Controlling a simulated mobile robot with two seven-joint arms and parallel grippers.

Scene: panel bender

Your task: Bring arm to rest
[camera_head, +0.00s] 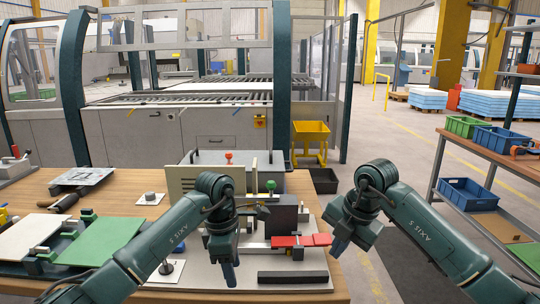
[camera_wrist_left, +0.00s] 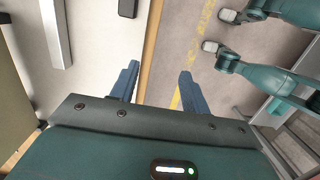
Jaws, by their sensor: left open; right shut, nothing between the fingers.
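My left gripper (camera_head: 229,272) hangs pointing down over the light fixture plate (camera_head: 200,275) on the wooden bench (camera_head: 100,207). In the left wrist view its two blue fingers (camera_wrist_left: 159,84) stand apart with nothing between them. They are over the plate and bench edge, with the floor beyond. My right gripper (camera_head: 343,240) points down beside the bench's right edge, at the right of the fixture plate. Its fingers are together and it holds nothing visible. Both arms are bent, with their forearms coming in from the lower corners.
A yellow bin (camera_head: 310,133) stands behind. A shelf with blue crates (camera_head: 467,193) is at the right; floor lies between.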

